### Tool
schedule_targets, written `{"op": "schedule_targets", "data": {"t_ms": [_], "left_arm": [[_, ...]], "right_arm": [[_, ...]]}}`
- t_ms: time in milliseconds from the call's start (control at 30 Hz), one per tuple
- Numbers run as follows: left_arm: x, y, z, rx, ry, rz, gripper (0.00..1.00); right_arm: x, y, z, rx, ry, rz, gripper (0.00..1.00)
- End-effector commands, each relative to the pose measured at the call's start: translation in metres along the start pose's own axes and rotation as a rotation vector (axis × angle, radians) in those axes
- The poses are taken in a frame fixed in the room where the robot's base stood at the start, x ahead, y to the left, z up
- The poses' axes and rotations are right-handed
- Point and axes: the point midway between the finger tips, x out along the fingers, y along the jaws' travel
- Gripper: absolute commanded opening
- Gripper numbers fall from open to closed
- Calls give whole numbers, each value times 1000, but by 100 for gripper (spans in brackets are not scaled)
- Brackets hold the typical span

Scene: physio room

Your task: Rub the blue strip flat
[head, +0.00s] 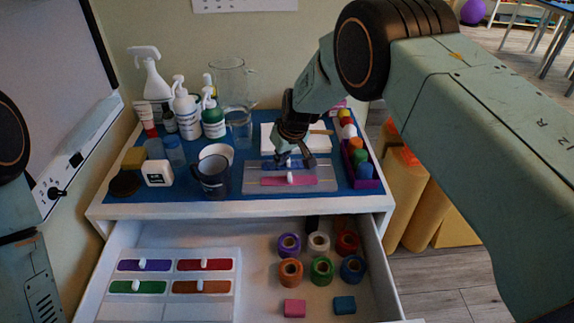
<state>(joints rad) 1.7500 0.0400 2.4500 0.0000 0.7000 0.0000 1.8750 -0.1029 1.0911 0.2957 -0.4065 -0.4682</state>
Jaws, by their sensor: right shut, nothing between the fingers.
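The blue strip (270,164) lies on a grey board (253,182) on the blue-topped cabinet, above a pink strip (268,182) with a white piece at its middle. My right gripper (295,162) is shut and empty, pointing down at the blue strip. Its fingers cover part of the strip, so I cannot tell whether they touch it or whether it lies fully flat. Part of my left arm shows at the left edge, but its gripper is out of the picture.
A dark mug (213,178) stands left of the board. Bottles (185,110) and a glass jug (230,80) stand behind. A purple tray (363,181) of coloured pieces is at the right. The open drawer (262,255) below holds tape rolls (321,268) and a strip card (175,257).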

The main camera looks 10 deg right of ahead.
Motion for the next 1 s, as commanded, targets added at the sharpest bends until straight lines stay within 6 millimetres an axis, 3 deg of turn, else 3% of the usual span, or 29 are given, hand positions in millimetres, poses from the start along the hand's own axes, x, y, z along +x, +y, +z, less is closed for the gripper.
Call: {"op": "schedule_targets", "data": {"t_ms": [1000], "left_arm": [[8,0,0,0,0,0,0]], "right_arm": [[6,-24,-12,-2,-1,-1,0]]}}
